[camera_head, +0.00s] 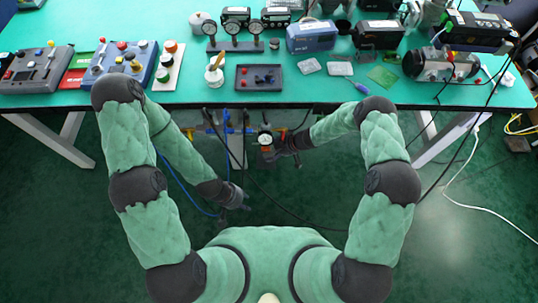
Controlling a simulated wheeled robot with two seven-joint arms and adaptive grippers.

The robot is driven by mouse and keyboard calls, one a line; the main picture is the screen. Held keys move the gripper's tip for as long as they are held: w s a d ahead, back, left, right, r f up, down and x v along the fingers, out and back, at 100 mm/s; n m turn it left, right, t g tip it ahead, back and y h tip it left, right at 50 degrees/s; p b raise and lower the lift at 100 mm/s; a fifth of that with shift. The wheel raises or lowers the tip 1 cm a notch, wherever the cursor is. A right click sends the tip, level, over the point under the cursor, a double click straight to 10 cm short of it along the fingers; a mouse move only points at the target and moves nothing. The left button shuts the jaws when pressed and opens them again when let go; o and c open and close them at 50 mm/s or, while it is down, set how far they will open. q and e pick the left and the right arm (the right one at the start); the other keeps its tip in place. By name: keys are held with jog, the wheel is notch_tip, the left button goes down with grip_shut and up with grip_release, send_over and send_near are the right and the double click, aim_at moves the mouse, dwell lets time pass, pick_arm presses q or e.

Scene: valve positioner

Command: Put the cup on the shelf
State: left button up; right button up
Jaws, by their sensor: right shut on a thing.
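A small white cup-like container (214,76) with a stick or brush in it stands on the green table near its front edge. A dark round cup-like thing (343,27) stands further back. I cannot tell which is the task's cup, and I make out no clear shelf. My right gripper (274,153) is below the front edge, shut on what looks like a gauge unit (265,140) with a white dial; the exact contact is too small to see. My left gripper (245,203) hangs lower, in front of the table, apart from both cup-like things; its fingers are too small to read.
The green table (215,98) carries control boxes (120,64) at left, a dark tray (258,77) in the middle and several instruments at right. Black and blue hoses hang around my grippers. A white cable (480,208) lies on the floor at right.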

aim_at(269, 153)
jog(key=shift+w+a, duration=0.2)
jog(key=shift+a, duration=0.45)
jog(key=shift+f+b, duration=1.25)
jog(key=shift+f, duration=0.55)
jog(key=shift+r, duration=0.1)
jog(key=o, duration=1.1)
jog(key=shift+o, duration=0.2)
